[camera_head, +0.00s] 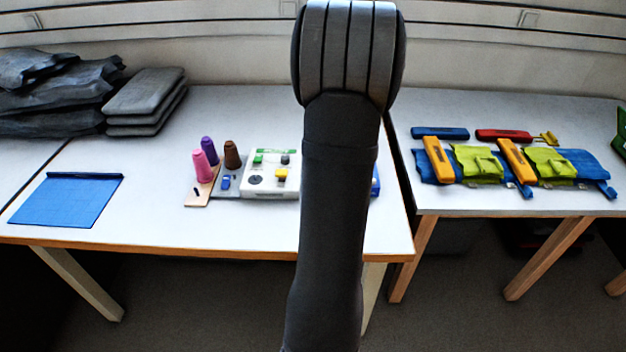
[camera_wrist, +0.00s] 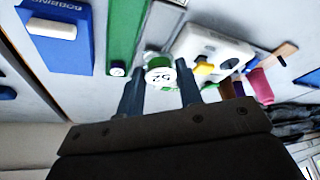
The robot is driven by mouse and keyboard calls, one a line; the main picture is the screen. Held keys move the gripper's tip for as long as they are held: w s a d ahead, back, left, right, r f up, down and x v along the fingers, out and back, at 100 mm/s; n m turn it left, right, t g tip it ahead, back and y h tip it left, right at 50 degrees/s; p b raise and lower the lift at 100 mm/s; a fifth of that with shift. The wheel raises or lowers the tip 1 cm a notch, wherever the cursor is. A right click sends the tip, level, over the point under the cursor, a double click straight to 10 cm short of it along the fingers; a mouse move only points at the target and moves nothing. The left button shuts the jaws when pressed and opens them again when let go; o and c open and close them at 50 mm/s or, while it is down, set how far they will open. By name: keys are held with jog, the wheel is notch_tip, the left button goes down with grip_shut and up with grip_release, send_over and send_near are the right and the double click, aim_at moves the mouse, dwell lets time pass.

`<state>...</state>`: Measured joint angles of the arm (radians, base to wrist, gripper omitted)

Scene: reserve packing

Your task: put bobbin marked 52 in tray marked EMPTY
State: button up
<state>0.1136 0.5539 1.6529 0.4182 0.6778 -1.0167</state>
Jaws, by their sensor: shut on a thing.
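My gripper (camera_wrist: 160,92) shows in the wrist view, shut on a white, round-faced bobbin marked 52 (camera_wrist: 161,76). The number appears upside down, and some green shows beside the bobbin. A long green holder (camera_wrist: 126,30) lies beyond it, with a small white round end (camera_wrist: 117,69) at its near end. A blue tray (camera_wrist: 75,52) with upside-down lettering that seems to read BOBBIN holds a white piece (camera_wrist: 52,29). I cannot make out a label reading EMPTY. In the head view my arm hides the gripper and the bobbin.
A white machine (camera_head: 272,190) with coloured knobs stands left of my arm, beside pink (camera_head: 201,166), purple (camera_head: 209,151) and brown (camera_head: 232,155) cones. A blue mat (camera_head: 67,203) and dark folded stacks (camera_head: 145,100) lie further left. A second table (camera_head: 470,202) holds coloured pouches.

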jog(key=s+d+f+n+g+y, duration=0.1)
jog(key=s+d+n, duration=0.25)
jog(key=d, duration=0.35)
jog(key=shift+n, duration=0.35)
jog(key=w+a+f, duration=0.2)
jog(key=a, duration=0.1)
jog(key=w+a+f, duration=0.2)
jog(key=a, duration=0.1)
jog(key=w+a+f, duration=0.2)
jog(key=a+f, duration=0.1)
jog(key=shift+w+a+f, duration=0.1)
jog(key=shift+w+a, duration=0.15)
jog(key=shift+a, duration=0.1)
jog(key=shift+f, duration=1.95)
jog(key=shift+f, duration=0.1)
jog(key=o, duration=0.6)
jog(key=shift+o, duration=0.3)
jog(key=v, duration=1.2)
jog(key=shift+w+d, duration=0.1)
jog(key=shift+w, duration=0.05)
